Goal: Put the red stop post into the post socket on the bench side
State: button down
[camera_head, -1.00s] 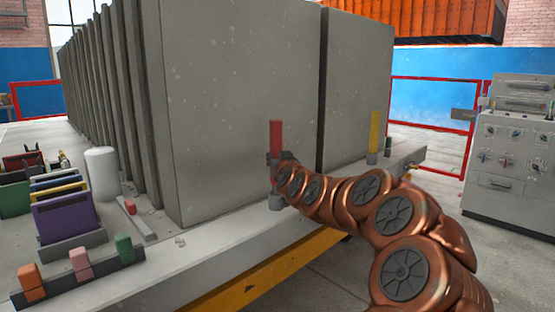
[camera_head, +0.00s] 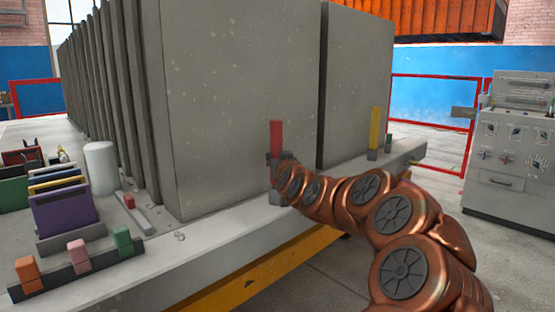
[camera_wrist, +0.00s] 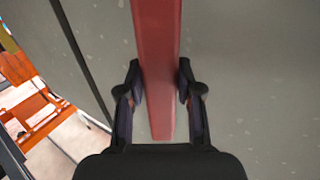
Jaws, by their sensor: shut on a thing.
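The red stop post (camera_head: 276,136) stands upright in front of the grey panel face in the head view. My gripper (camera_head: 275,159) is shut on it, with red showing above the fingers. Directly below is a grey socket (camera_head: 276,198) on the bench side. The post's lower part is hidden by my gripper, so I cannot tell whether its end is inside the socket. In the wrist view the red post (camera_wrist: 157,60) runs between both dark fingers (camera_wrist: 160,88).
A yellow post (camera_head: 375,128) stands in a grey base farther right along the bench. Large grey panels (camera_head: 240,110) rise close behind my gripper. A rack of coloured blocks (camera_head: 78,257) and a white cylinder (camera_head: 101,168) are at left. A control cabinet (camera_head: 513,150) stands at right.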

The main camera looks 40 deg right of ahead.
jog(key=shift+f+b, duration=0.4)
jog(key=shift+f, duration=0.1)
jog(key=c, duration=0.7)
grip_release()
jog(key=v, duration=1.2)
